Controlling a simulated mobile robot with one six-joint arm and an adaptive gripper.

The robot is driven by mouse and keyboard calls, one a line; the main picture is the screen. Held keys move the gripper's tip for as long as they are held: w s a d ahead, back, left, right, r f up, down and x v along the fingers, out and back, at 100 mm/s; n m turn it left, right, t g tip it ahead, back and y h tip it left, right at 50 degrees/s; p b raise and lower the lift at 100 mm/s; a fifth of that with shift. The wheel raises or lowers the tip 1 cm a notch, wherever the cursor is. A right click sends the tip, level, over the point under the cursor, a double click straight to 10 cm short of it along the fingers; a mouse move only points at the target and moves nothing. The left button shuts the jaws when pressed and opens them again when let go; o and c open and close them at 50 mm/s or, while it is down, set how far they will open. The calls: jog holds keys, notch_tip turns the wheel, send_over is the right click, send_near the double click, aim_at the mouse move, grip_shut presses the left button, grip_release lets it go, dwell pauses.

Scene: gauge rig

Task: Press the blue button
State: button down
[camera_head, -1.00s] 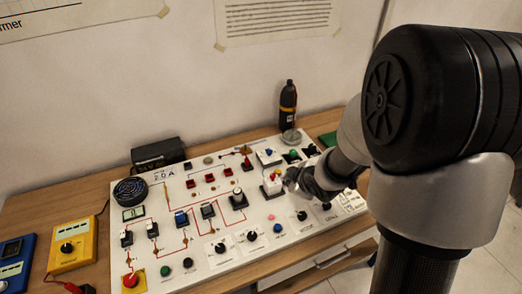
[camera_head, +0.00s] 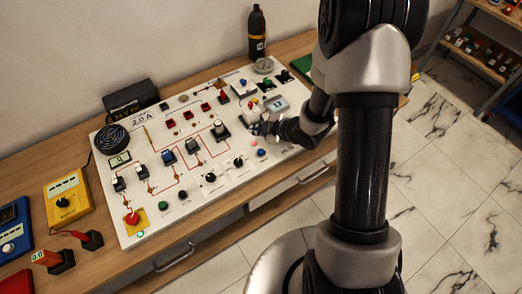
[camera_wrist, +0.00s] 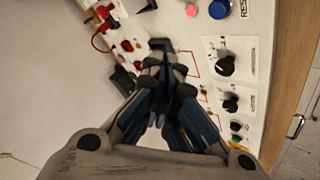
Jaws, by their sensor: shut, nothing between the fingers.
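The blue button (camera_head: 261,152) is a small round cap near the front right of the white panel (camera_head: 205,187), just in front of a pink button (camera_head: 254,142). In the wrist view the blue button (camera_wrist: 218,9) is at the top edge, right of the pink button (camera_wrist: 192,10). My gripper (camera_head: 257,128) is low over the right half of the panel, behind the blue button and apart from it in the picture. In the wrist view my gripper (camera_wrist: 168,68) has its fingertips together, with nothing held. Its height above the panel is hard to tell.
A yellow meter (camera_head: 67,200) is at the left. Bare wood edges the front.

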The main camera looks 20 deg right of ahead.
aim_at(260, 152)
jog(key=shift+f+b, duration=3.5)
jog(key=shift+f, duration=0.85)
jog(key=shift+f, duration=0.1)
jog(key=shift+f+b, duration=0.3)
jog(key=shift+b, duration=0.2)
jog(key=shift+f+b, duration=0.5)
jog(key=shift+b, duration=0.05)
jog(key=shift+r+p, duration=0.7)
jog(key=shift+r, duration=0.25)
jog(key=shift+r+p, duration=1.95)
jog(key=shift+r, duration=0.6)
